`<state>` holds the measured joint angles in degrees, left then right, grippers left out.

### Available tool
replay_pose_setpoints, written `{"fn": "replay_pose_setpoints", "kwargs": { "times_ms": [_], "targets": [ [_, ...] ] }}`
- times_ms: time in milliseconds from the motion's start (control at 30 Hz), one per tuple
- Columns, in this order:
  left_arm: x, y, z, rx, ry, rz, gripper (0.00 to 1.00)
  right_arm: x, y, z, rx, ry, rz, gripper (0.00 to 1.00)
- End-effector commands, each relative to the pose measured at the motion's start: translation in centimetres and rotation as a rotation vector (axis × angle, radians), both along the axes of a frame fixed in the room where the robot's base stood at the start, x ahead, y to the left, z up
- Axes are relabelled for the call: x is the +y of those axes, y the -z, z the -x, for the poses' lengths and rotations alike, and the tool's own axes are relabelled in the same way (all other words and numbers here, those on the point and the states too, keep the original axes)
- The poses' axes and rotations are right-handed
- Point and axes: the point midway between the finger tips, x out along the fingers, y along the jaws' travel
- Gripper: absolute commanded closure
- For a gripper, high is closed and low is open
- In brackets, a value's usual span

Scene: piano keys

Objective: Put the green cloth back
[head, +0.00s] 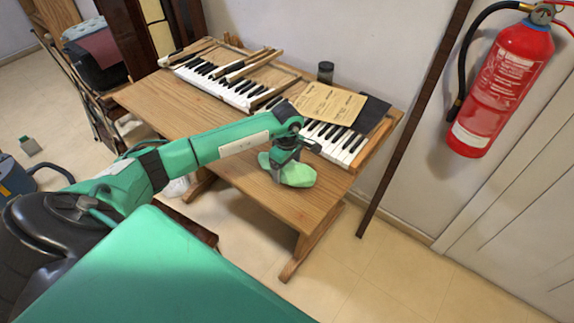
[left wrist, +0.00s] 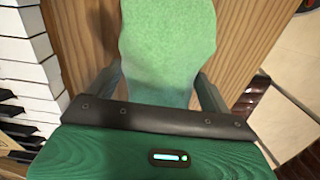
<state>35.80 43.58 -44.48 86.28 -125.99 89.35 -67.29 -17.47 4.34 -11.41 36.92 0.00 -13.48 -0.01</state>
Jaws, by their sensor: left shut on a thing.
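The light green cloth (head: 297,175) is at the front right of the wooden table (head: 180,112), in front of the piano keys (head: 334,140). My left gripper (head: 284,160) is over the cloth and shut on it. In the left wrist view the cloth (left wrist: 167,50) fills the space between the two fingers of my left gripper (left wrist: 160,85), with wood behind it. I cannot tell whether the cloth touches the table. My right gripper is not in view.
A tan paper (head: 327,102) and a dark folder (head: 371,114) lie on the keys. A dark jar (head: 325,71) stands behind them. Loose wooden key parts (head: 250,64) lie across the keyboard. A red fire extinguisher (head: 503,85) hangs on the right wall. The table's left front is clear.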

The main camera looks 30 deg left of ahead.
Motion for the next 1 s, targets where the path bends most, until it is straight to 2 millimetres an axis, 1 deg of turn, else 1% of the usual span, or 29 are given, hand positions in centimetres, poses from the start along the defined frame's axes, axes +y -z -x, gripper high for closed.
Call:
{"fn": "replay_pose_setpoints", "kwargs": {
  "times_ms": [67,267,300,367,400,600,700,733,833,900,1000],
  "targets": [
    [0.0,-0.1,0.0,-0.001,0.0,0.0,0.39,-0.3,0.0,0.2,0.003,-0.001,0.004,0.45],
    [0.0,0.2,-0.1,-0.001,0.0,0.0,0.39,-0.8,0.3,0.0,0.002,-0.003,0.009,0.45],
    [0.0,0.2,-0.1,-0.002,0.0,0.0,0.16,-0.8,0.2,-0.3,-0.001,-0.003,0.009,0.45],
    [0.0,0.1,0.0,-0.001,0.0,0.0,0.04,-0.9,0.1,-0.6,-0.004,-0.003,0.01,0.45],
    [0.0,0.1,0.0,-0.001,0.0,0.0,0.0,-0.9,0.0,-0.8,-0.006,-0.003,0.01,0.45],
    [0.0,0.1,0.0,-0.001,0.0,0.001,0.0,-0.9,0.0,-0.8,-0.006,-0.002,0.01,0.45],
    [0.0,-0.3,0.0,-0.001,0.0,0.001,0.0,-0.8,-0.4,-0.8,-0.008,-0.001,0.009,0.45],
    [0.0,-0.5,-0.1,-0.003,0.0,0.0,0.0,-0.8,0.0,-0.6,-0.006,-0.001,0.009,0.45],
    [0.0,-2.0,-0.2,-0.005,0.0,-0.001,0.0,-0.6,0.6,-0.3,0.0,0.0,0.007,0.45],
    [0.1,-3.5,-0.2,-0.007,0.001,0.0,0.0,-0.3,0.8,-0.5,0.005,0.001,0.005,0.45],
    [0.1,-5.8,-0.2,-0.006,0.0,0.0,0.0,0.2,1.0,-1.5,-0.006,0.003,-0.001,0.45]
  ]
}}
